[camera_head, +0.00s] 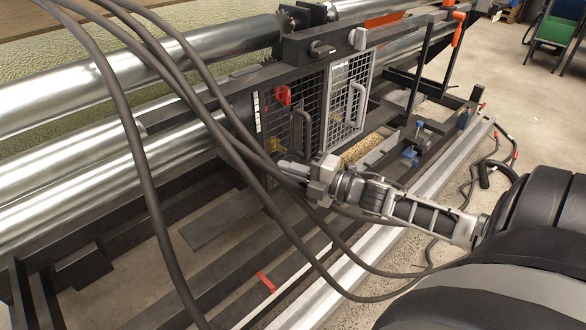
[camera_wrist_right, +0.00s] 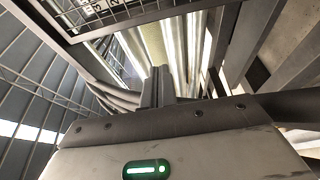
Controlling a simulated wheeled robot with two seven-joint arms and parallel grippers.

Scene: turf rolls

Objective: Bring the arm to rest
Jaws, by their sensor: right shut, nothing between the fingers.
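My right arm comes in from the right in the head view. Its gripper (camera_head: 283,165) points left, in front of the dark frame of the machine. Its fingers are together and hold nothing. In the right wrist view the closed fingers (camera_wrist_right: 158,82) show at the centre, beyond the gripper body with a green light. In the head view the gripper appears near the lower edge of a mesh door (camera_head: 300,110); whether it touches anything there I cannot tell. My left gripper is not in view.
Large shiny metal rollers (camera_head: 70,165) fill the left. A second mesh door (camera_head: 347,100) with a handle stands right of the first. Black cables cross in front of the machine. A pale rail (camera_head: 455,160) edges the frame, with concrete floor (camera_head: 510,85) beyond.

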